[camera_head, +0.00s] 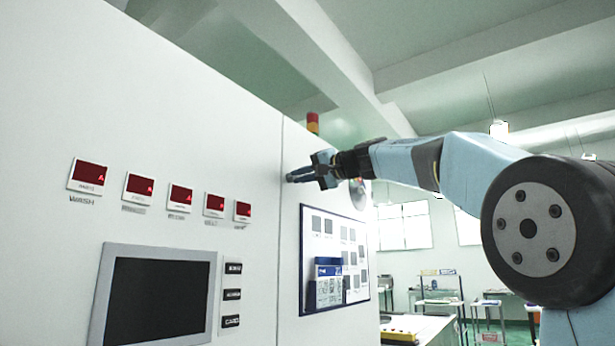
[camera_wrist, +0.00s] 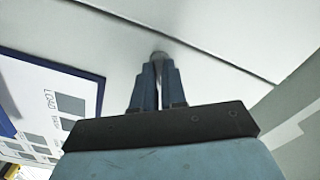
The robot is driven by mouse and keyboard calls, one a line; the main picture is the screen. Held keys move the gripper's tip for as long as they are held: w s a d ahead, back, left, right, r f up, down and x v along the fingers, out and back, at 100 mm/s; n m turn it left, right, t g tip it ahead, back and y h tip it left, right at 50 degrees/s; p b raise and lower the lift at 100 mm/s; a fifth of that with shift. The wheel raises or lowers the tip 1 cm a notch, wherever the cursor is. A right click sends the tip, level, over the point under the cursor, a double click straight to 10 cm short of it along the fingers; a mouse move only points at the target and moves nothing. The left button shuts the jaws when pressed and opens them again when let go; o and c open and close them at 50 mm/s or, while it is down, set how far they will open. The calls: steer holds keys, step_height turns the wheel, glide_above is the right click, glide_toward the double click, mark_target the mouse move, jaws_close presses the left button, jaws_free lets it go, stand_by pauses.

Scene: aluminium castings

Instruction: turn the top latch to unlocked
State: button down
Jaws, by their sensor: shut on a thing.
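My gripper (camera_head: 290,178) reaches from the right to the white cabinet front, close to the vertical seam above the notice board. In the wrist view my gripper (camera_wrist: 159,66) has its two blue-grey fingers close together against the white panel. They are shut on a small grey rounded piece, the top latch (camera_wrist: 160,54), which shows just at the fingertips beside the dark seam. Most of the latch is hidden by the fingers, so its turned position cannot be told. In the head view the latch is not distinguishable from my fingertips.
The white cabinet (camera_head: 150,120) fills the left, with several red displays (camera_head: 139,188) and a dark screen (camera_head: 155,298). A blue-framed notice board (camera_head: 335,238) hangs below my gripper. A red and yellow signal lamp (camera_head: 313,123) stands above. Tables and racks (camera_head: 440,295) are far behind at right.

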steer(key=n, duration=0.6)
steer(key=shift+a+f, duration=0.15)
steer(key=shift+f, duration=0.05)
steer(key=n, duration=0.5)
steer(key=shift+n, duration=0.3)
stand_by(0.3)
steer(key=c, duration=1.2)
jaws_free()
steer(key=shift+w, duration=0.1)
steer(key=shift+r, duration=0.1)
steer(key=v, duration=1.3)
steer(key=shift+s+d, duration=0.25)
steer(key=shift+d, duration=0.05)
